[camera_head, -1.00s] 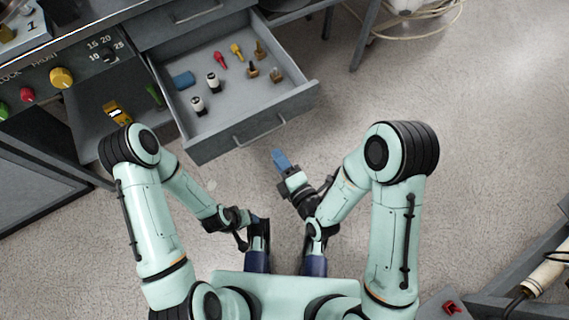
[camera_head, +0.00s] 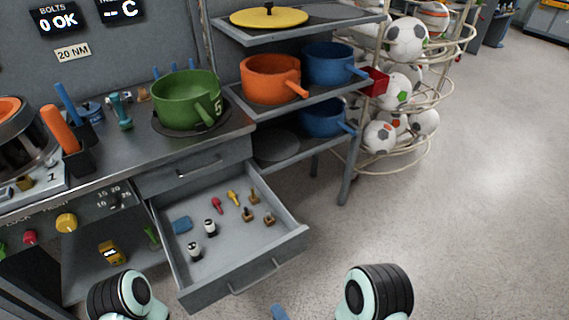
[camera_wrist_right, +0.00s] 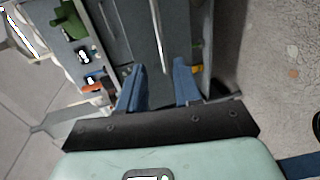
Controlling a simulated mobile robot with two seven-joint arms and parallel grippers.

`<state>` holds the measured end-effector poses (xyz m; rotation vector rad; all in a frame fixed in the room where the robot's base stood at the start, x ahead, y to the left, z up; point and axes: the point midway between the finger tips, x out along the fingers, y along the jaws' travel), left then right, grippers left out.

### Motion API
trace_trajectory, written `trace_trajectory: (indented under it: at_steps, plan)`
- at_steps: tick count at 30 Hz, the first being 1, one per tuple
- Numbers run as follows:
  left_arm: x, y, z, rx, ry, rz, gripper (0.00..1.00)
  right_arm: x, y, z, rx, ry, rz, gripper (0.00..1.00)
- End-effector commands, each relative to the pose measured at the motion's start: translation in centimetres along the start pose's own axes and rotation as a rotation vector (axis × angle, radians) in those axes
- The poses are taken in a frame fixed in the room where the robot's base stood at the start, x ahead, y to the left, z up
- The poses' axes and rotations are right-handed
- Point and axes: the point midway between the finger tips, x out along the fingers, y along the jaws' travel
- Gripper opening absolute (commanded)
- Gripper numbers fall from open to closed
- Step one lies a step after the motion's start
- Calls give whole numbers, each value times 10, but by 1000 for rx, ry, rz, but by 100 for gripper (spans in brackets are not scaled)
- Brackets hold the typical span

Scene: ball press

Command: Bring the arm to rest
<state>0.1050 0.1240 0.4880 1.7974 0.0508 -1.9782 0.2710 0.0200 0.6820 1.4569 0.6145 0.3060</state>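My right gripper (camera_wrist_right: 158,78) shows in the right wrist view as two blue fingers spread apart with nothing between them. The grey drawer front and its handle lie beyond the fingers. In the head view only a blue tip of the right gripper (camera_head: 280,312) shows at the bottom edge, in front of the drawer. My two elbows show at the bottom left and bottom right. My left gripper is out of both views.
The open drawer (camera_head: 292,244) holds several small tools and fittings. A green pot (camera_head: 185,97) stands on the bench. Orange (camera_head: 270,78) and blue pots sit on shelves beside a ball rack (camera_head: 436,100). The floor at right is clear.

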Motion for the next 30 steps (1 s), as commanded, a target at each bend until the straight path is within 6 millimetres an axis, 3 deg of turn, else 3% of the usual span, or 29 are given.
trace_trajectory:
  at_steps: [4,8,11,15,21,28,29,30]
  plan:
    - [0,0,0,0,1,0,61,0,-5,3,30,-7,-20,34]
    - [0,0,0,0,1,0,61,-4,-35,17,224,-50,-141,34]
    - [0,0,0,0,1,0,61,-16,-78,33,513,-143,-303,34]
    - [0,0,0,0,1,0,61,-49,-140,50,1005,-369,-523,34]
    - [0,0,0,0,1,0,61,-110,-203,51,1676,-821,-721,34]
    - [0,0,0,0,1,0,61,-173,-234,30,2262,-1420,-780,34]
    - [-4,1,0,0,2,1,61,-179,-232,26,2312,-1487,-780,34]
    - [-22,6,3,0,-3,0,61,-181,-212,26,2292,-1463,-788,34]
